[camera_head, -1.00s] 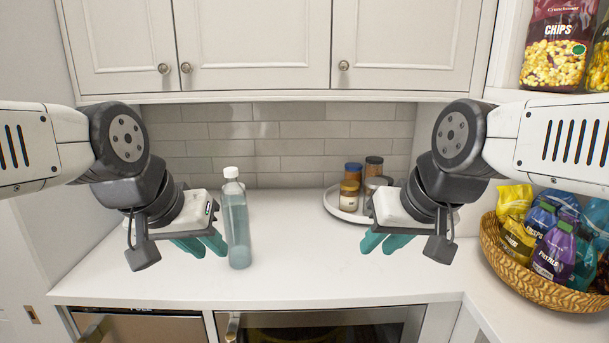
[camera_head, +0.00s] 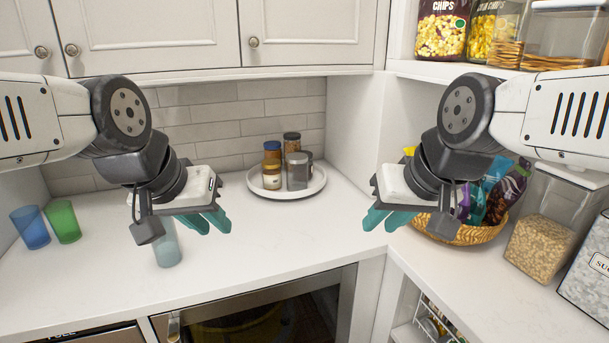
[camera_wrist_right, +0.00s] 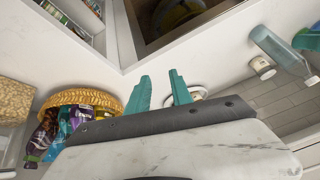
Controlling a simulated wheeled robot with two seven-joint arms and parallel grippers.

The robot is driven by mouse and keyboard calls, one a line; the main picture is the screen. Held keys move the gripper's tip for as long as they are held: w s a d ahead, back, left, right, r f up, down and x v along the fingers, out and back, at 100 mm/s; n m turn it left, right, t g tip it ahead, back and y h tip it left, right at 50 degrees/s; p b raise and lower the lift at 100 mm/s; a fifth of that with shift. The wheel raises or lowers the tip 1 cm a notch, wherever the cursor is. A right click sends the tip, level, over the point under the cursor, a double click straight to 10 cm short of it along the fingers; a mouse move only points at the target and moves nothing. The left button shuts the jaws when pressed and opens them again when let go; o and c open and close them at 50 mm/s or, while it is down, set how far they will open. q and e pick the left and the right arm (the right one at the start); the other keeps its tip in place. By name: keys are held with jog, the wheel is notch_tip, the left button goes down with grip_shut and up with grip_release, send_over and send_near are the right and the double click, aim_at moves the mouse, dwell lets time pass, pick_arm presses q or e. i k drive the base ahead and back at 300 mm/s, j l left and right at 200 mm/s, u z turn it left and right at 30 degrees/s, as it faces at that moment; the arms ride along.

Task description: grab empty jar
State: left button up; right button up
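A small clear grey jar (camera_head: 297,173) that looks empty stands at the front right of a round white tray (camera_head: 262,191) on the counter in the head view. Beside it are a white-labelled jar (camera_head: 271,178) with a gold lid, a blue-lidded jar (camera_head: 272,152) and a dark-lidded jar (camera_head: 291,144). My left gripper (camera_head: 205,222) is open and empty, left of the tray and apart from it. My right gripper (camera_head: 380,218) is open and empty, to the right of the tray. Its teal fingers show spread in the right wrist view (camera_wrist_right: 159,88).
A bluish bottle (camera_head: 167,246) stands partly hidden behind my left gripper. Blue (camera_head: 31,228) and green (camera_head: 64,222) cups are at far left. A wicker basket (camera_head: 470,236) of snack bags is at right. The counter before the tray is clear.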

aim_at(297, 162)
jog(key=i+j+u, duration=0.1)
jog(key=i+u, duration=0.4)
jog(key=u, duration=0.25)
